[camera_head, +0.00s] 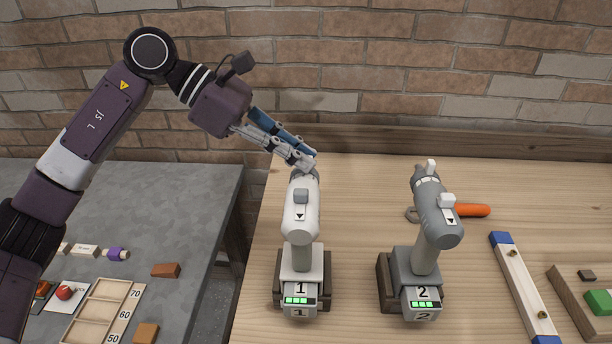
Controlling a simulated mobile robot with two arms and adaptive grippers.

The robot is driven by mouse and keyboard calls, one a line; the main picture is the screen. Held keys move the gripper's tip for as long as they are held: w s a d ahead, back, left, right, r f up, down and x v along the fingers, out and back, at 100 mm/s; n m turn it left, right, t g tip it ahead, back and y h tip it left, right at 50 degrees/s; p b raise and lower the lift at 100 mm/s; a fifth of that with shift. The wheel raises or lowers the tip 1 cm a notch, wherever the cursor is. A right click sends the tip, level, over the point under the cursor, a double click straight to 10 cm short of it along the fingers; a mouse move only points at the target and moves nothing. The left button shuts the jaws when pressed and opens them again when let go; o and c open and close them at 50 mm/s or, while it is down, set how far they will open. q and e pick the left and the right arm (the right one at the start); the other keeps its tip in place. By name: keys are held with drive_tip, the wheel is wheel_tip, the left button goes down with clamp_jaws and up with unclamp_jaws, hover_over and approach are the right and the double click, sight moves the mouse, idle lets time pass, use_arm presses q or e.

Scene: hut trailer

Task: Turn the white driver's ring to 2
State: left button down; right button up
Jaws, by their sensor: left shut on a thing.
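The white driver (301,219) stands upright in a dark holder on the wooden table, its battery base marked 1 with a lit green gauge. Its ring (303,175) is the dark grey part at the far end of its head. My left gripper (306,161) reaches in from the upper left, and its fingers are shut on the ring. The fingers partly hide the ring, and no setting number on it is readable. My right gripper is not in view.
A grey driver (436,215) marked 2 stands to the right, with an orange-handled tool (472,210) behind it. A blue-ended wooden bar (522,290) lies further right. A grey table (190,205) at left holds a compartment tray (125,314) and small blocks.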

use_arm(q)
drive_tip(key=shift+a+f+h+b, duration=0.3)
drive_tip(key=shift+h+b, duration=0.3)
drive_tip(key=shift+b, duration=0.25)
drive_tip(key=shift+a+r+h+b, duration=0.25)
drive_tip(key=shift+h+b, duration=0.25)
drive_tip(key=shift+b, duration=0.15)
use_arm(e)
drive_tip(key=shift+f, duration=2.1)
use_arm(q)
drive_tip(key=c, duration=2.2)
unclamp_jaws()
